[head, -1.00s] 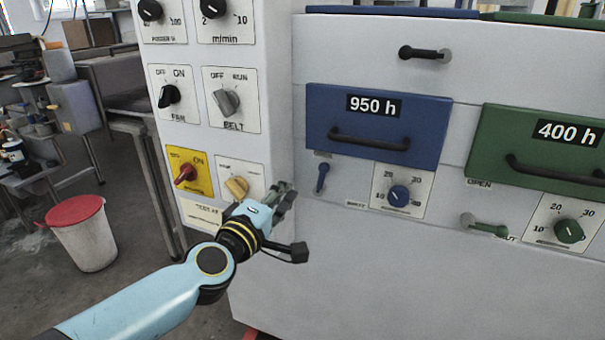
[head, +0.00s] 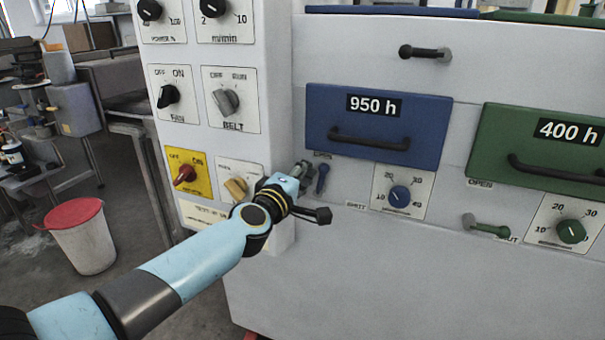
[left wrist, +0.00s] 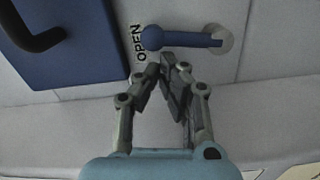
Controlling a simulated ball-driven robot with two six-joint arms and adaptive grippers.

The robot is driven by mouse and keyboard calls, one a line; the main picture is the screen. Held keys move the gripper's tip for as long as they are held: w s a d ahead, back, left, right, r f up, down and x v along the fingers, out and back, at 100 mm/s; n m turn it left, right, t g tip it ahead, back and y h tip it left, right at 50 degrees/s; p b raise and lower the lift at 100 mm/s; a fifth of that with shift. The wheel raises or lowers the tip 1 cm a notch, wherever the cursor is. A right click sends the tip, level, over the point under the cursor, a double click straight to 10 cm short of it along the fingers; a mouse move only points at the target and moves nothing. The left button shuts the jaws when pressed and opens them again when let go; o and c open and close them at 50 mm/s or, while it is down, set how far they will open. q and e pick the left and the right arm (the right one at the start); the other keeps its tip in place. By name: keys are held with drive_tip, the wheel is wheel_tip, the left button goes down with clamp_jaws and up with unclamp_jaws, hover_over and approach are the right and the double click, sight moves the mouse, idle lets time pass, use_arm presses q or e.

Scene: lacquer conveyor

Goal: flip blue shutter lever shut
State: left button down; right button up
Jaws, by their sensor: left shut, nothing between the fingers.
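The blue shutter lever (head: 322,178) is on the pale machine front below the blue 950 h panel. It points up toward the OPEN label, with its pivot at the lower end. In the left wrist view the lever (left wrist: 185,40) lies across the top, its ball end beside the word OPEN. My left gripper (head: 304,169) is shut and empty, just left of the lever. In the left wrist view its fingertips (left wrist: 169,66) are close beside the lever's shaft; I cannot tell whether they touch. My right gripper is not in view.
A blue dial (head: 398,196) is right of the lever, and the blue panel's handle (head: 368,139) is above. A green lever (head: 487,227) points right, below the green 400 h panel (head: 530,150).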

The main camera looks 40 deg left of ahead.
use_arm(q)
drive_tip(key=shift+d+r+m+p, duration=0.1)
drive_tip(key=shift+d+m+p, duration=0.05)
drive_tip(key=shift+m+p, duration=0.15)
